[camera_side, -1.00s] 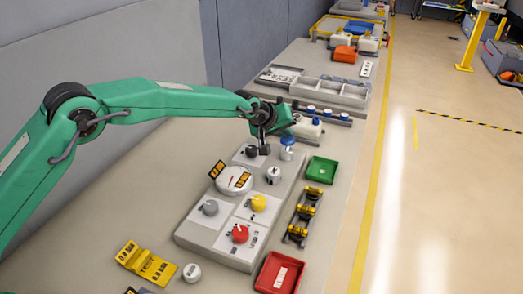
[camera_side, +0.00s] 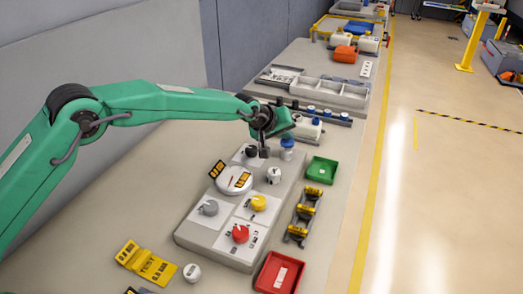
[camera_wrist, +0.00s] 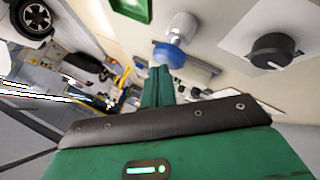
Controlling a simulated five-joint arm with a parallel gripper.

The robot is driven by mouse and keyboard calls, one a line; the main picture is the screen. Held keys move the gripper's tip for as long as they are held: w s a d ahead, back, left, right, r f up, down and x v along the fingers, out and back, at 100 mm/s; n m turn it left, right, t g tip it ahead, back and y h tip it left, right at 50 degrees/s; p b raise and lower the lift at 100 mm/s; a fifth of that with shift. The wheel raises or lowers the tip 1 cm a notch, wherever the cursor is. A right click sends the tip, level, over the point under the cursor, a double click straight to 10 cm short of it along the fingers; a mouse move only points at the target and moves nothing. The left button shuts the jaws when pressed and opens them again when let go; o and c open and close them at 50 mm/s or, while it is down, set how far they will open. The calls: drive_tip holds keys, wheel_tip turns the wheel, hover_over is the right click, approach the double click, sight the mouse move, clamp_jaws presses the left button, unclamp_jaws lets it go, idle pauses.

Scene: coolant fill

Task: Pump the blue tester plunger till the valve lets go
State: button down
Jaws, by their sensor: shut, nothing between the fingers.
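The blue tester plunger (camera_side: 288,141) stands upright on a pale, clear-looking body at the far right end of the grey panel in the side view. In the wrist view the blue cap (camera_wrist: 170,56) is just beyond my fingertips.
The grey panel (camera_side: 190,238) also carries a black knob (camera_side: 251,151), a grey knob (camera_side: 209,207), a yellow knob (camera_side: 258,202) and a red knob (camera_side: 240,233). A green tray (camera_side: 321,170) and a red tray (camera_side: 279,272) lie to the right.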

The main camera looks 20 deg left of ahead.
sight(285, 142)
drive_tip(key=shift+f, duration=0.8)
idle(0.9)
drive_tip(key=shift+r, duration=1.85)
drive_tip(key=shift+r, duration=0.15)
drive_tip(key=shift+r, duration=2.35)
